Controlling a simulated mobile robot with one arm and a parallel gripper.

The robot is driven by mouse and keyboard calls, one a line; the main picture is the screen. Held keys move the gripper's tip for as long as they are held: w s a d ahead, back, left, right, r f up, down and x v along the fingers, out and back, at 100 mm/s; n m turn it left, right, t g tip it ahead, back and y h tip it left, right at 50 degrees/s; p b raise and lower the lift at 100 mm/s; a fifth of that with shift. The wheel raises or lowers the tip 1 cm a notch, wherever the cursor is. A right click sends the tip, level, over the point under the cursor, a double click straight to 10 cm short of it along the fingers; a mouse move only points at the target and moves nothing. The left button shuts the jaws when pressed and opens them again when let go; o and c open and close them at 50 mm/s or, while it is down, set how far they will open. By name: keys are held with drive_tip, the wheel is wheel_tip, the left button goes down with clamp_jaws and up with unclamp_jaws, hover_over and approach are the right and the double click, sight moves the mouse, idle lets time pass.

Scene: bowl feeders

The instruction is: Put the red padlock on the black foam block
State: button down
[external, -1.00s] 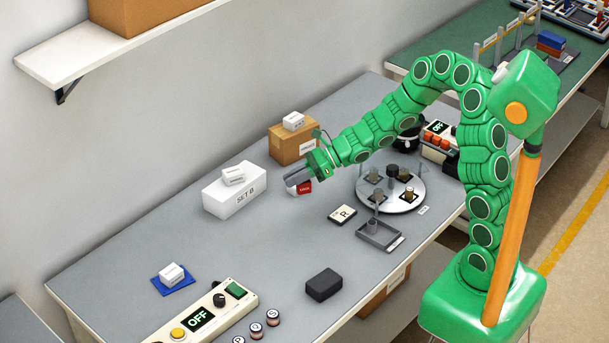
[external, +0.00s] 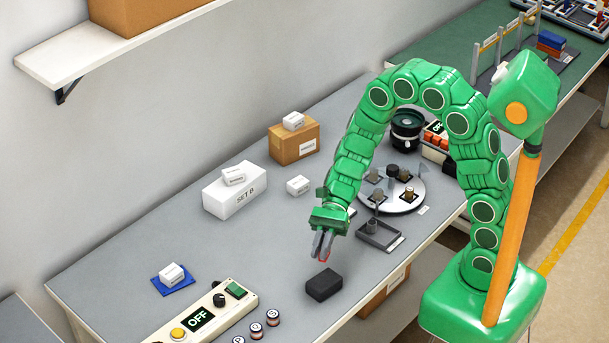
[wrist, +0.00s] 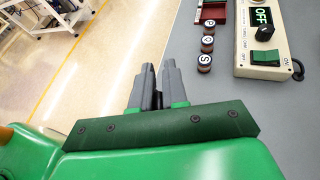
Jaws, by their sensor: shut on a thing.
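The black foam block (external: 323,285) lies on the grey bench near its front edge. My gripper (external: 321,256) hangs just above and behind the block, its fingers pointing down. It is shut on the red padlock, of which only a sliver of red shows at the fingertips. The padlock is apart from the block, as far as the external view shows. In the wrist view my gripper's grey fingers (wrist: 158,68) are close together; the padlock and the block cannot be made out there.
A control panel (external: 199,318) and several round lettered buttons (external: 272,317) lie left of the block. A grey stand (external: 380,236) and round turntable (external: 410,202) are to its right. White boxes (external: 235,195) stand at the back. Bench behind the block is clear.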

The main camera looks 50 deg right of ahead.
drive_tip(key=shift+s+f, duration=0.2)
drive_tip(key=shift+f, duration=3.8)
drive_tip(key=c, duration=1.1)
unclamp_jaws()
drive_tip(key=shift+f, duration=0.1)
drive_tip(key=shift+c, duration=0.2)
drive_tip(key=shift+w+d+r, duration=0.15)
drive_tip(key=shift+d+r, duration=0.05)
drive_tip(key=shift+r, duration=0.05)
drive_tip(key=v, duration=1.1)
drive_tip(key=shift+d, duration=0.2)
drive_tip(key=shift+r, duration=0.1)
